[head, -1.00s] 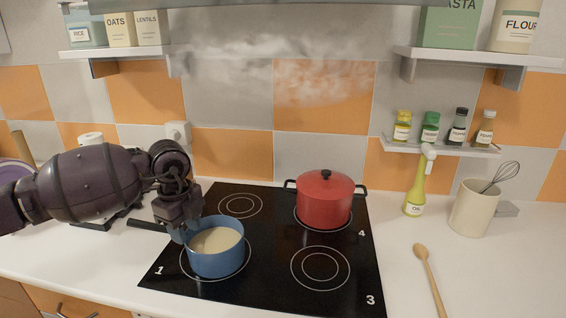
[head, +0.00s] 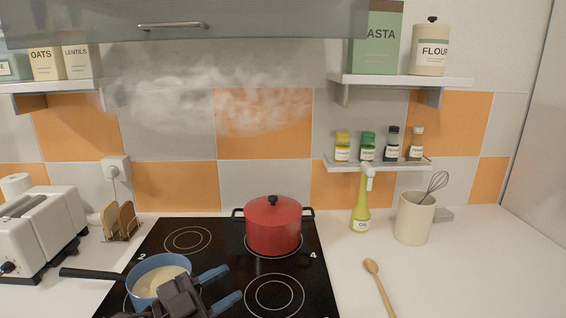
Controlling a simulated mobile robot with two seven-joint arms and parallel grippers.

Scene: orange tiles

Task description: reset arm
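My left gripper (head: 221,288) is low in the head view, with its dark body in front of the blue saucepan and its two blue fingers pointing right. The fingers are apart with nothing visible between them, so it is open. The blue saucepan (head: 143,284) holds a pale creamy content and stands at the front left of the black hob (head: 225,240). Its black handle points left. The gripper hides part of the pan's right side; I cannot tell whether they touch. My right gripper is not in view.
A red lidded pot (head: 273,227) stands at the back right of the hob. A white toaster (head: 40,230) and a toast rack (head: 121,222) are to the left. An oil bottle (head: 361,208), a utensil crock (head: 414,220) and a wooden spoon (head: 378,284) are right. The right counter is mostly clear.

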